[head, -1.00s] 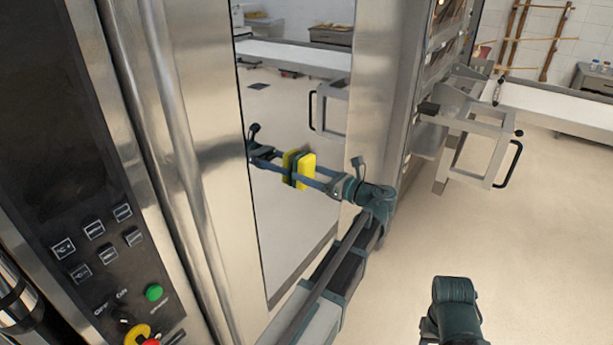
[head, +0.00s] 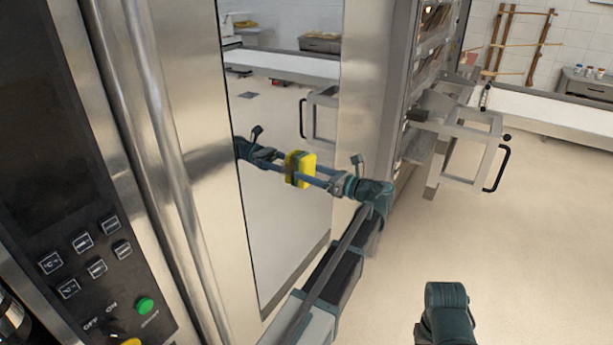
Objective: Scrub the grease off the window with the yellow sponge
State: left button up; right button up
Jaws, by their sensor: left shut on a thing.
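The yellow sponge (head: 307,164) is held in my left gripper (head: 312,174), whose fingers are shut on it. The arm comes up from the bottom middle and points left at the window (head: 285,230), a tall mirror-like pane in the steel front. The sponge is right at the pane, and its reflection and the gripper's meet it there. I cannot tell whether it presses on the glass. No grease can be made out on the pane. Part of my right arm shows at the bottom right; its gripper is out of view.
Deck ovens (head: 425,60) and a grey frame with a black handle (head: 497,168) stand right of the window. The floor (head: 540,250) at right is clear.

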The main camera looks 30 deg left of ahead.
aim_at(286, 180)
pick_arm(q)
jog(key=w, duration=0.3)
jog(key=shift+w+d, duration=0.1)
jog(key=shift+w, duration=0.1)
dwell(0.3)
jog(key=shift+s, duration=0.1)
jog(key=shift+s+a, duration=0.2)
jog(key=shift+s, duration=1.45)
jog(key=shift+s+a, duration=0.1)
jog(key=shift+s, duration=1.65)
jog(key=shift+s, duration=0.1)
jog(key=shift+s, duration=1.6)
